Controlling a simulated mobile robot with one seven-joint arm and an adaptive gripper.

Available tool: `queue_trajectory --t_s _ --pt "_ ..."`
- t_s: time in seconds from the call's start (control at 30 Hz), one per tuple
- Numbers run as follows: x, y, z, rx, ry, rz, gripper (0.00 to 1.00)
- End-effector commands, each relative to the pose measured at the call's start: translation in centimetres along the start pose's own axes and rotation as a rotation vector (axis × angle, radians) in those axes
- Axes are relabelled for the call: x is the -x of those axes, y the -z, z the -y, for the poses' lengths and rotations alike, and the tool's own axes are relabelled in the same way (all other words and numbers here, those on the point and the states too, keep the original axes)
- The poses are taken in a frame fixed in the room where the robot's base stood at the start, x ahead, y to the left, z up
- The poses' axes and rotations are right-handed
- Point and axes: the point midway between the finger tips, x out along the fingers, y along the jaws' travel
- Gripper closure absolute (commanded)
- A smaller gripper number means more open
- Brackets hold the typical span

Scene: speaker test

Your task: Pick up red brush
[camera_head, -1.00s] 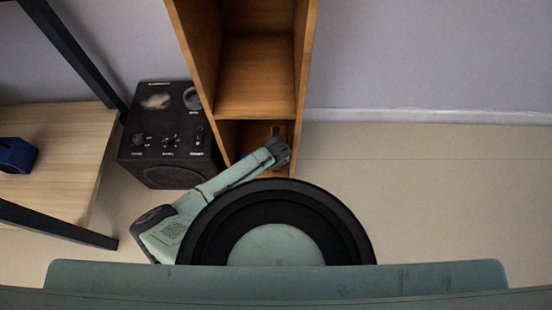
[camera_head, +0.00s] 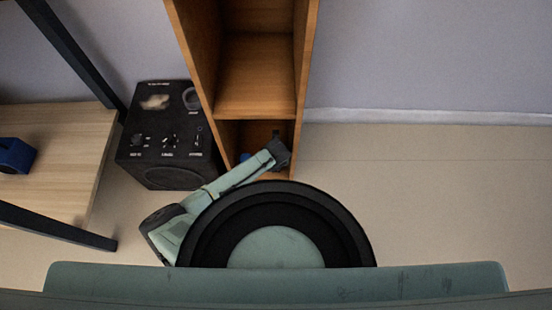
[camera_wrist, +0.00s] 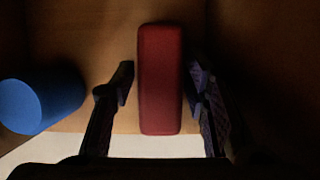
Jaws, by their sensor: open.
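The red brush (camera_wrist: 160,80) shows in the wrist view as a red upright block with rounded corners, on the wooden floor of a dark shelf compartment. My gripper (camera_wrist: 162,85) is open, with one finger on each side of the brush and a gap visible on both sides. How deep the fingertips reach around it I cannot tell. In the head view my gripper (camera_head: 277,140) is at the lowest compartment of the wooden shelf (camera_head: 257,75). The brush is not visible there.
A blue cylinder (camera_wrist: 40,102) lies left of the brush, close to my left finger. The compartment walls are near on both sides. A black speaker (camera_head: 165,130) stands left of the shelf. A light wooden table (camera_head: 62,150) holds a dark blue object (camera_head: 15,156). Open floor (camera_head: 430,190) lies to the right.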

Motion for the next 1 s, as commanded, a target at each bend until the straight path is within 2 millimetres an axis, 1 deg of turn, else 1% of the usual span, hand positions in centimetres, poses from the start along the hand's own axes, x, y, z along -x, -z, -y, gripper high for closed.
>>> queue_trajectory --t_s 0.27,0.87,1.0 --pt "-0.05 0.03 0.03 0.0 0.001 0.0 0.58" --pt "-0.04 0.02 0.02 0.0 0.0 0.0 0.97" --pt "-0.03 0.01 0.02 0.0 0.0 0.0 0.97"
